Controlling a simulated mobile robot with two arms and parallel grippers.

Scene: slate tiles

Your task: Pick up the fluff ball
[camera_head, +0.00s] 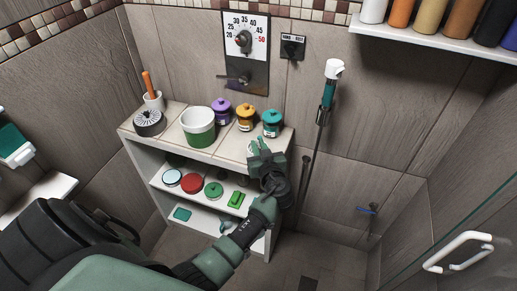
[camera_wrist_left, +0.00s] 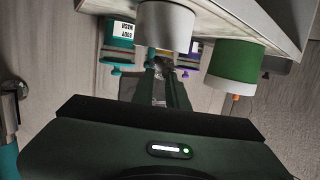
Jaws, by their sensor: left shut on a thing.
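My left gripper (camera_head: 258,148) is at the right front edge of the shelf top, in front of the teal-lidded jar (camera_head: 271,124). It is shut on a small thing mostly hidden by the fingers. In the left wrist view the fingers (camera_wrist_left: 161,68) are close together, with a greyish patch between them. I cannot make out whether this is the fluff ball; no fluff ball shows clearly elsewhere. A white cylindrical thing (camera_wrist_left: 166,22) stands just beyond the fingertips there. My right gripper is not in view.
The shelf top also holds a white-and-green tub (camera_head: 198,127), a purple jar (camera_head: 221,112), a yellow-lidded jar (camera_head: 245,118) and a dark round thing (camera_head: 149,122). Round lids lie on the shelf below. A shower rod (camera_head: 321,115) stands right; a glass door edge is farther right.

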